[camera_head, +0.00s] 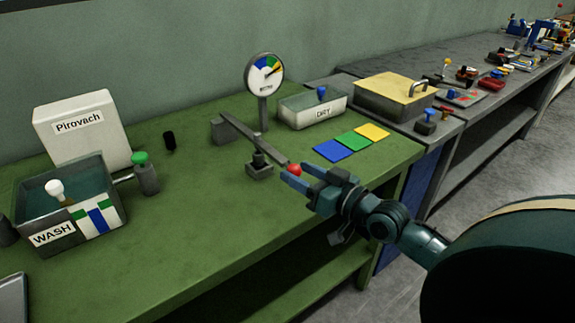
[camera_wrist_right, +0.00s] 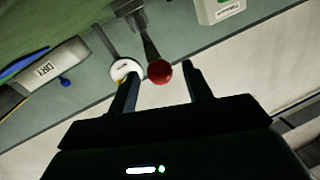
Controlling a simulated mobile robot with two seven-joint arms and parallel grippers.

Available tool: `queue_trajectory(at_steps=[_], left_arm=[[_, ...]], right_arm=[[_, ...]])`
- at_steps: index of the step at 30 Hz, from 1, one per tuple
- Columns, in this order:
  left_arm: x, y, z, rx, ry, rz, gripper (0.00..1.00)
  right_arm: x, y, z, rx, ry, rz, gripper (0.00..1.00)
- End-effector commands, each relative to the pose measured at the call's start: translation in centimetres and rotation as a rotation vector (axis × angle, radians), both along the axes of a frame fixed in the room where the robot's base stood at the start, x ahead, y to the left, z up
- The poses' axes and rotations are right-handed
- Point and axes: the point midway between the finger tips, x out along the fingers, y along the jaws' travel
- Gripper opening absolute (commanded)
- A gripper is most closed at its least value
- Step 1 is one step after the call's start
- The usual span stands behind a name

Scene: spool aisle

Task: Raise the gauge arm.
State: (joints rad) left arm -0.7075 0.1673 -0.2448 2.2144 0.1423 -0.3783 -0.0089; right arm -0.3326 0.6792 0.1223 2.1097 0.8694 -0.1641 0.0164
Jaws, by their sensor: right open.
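The gauge arm (camera_head: 255,137) is a long grey bar on the green bench, running from a grey block toward the front right. A red ball knob (camera_head: 295,170) is on its near end; it also shows in the right wrist view (camera_wrist_right: 159,72). The round dial gauge (camera_head: 265,75) stands on a post behind the bar. My right gripper (camera_head: 313,178) is open, its fingertips at the red knob. In the wrist view the knob appears between the two fingertips, with space on both sides. I cannot tell contact. My left gripper is not in view.
A small grey block (camera_head: 260,168) with a dark post stands beside the bar. Blue, green and yellow squares (camera_head: 353,142) lie to the right, before the DRY tray (camera_head: 312,112). The WASH tank (camera_head: 75,238) is at left. The bench's front middle is clear.

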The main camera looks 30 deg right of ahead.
Motion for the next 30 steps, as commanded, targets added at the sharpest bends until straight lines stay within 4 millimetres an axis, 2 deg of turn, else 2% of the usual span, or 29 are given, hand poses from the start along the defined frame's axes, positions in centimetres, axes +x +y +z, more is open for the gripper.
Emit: queue_trajectory(at_steps=[3, 9, 21, 30], left_arm=[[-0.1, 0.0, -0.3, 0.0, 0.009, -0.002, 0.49], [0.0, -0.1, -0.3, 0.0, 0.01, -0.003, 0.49], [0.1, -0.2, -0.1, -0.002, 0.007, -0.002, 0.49], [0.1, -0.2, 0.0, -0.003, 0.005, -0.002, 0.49]], right_arm=[[1.7, 0.5, 0.2, 0.003, -0.002, 0.0, 0.5], [3.5, 1.0, 0.1, 0.0, -0.001, 0.001, 0.5], [4.0, 1.2, 0.0, 0.0, 0.001, 0.001, 0.5], [3.9, 1.2, 0.0, 0.0, 0.001, 0.002, 0.25]])
